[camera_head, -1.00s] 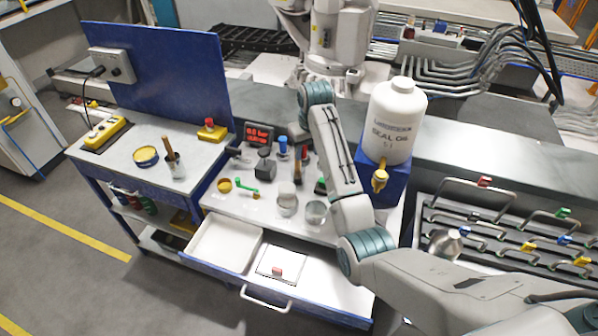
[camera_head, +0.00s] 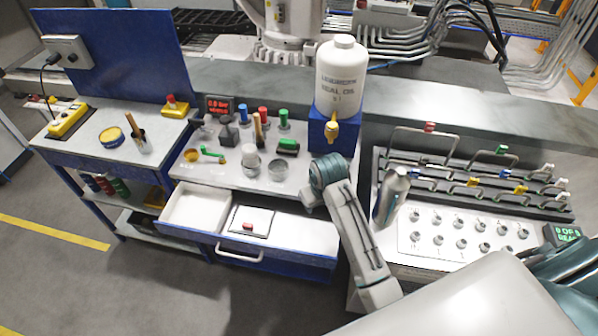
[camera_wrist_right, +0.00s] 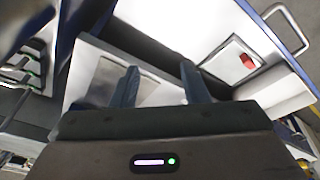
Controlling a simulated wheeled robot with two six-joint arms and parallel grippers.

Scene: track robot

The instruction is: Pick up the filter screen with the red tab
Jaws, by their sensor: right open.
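The filter screen (camera_head: 252,215) is a flat, pale square with a small red tab (camera_head: 247,227) near its front edge. It lies in the open drawer (camera_head: 300,245), right of a white tray compartment. In the right wrist view the red tab (camera_wrist_right: 247,61) shows at the upper right, beyond the fingers. My right gripper (camera_wrist_right: 158,84) is open, with two dark fingers and nothing between them. In the head view my right arm reaches in beside the drawer's right end, and its fingers are not clearly visible. My left gripper is not in view.
The white tray (camera_head: 197,208) fills the drawer's left part. Jars, bottles and tools crowd the bench top behind it, with an oil container (camera_head: 341,80) on a blue stand. A rack with coloured tabs (camera_head: 470,185) and a silver cylinder (camera_head: 391,195) stand at right.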

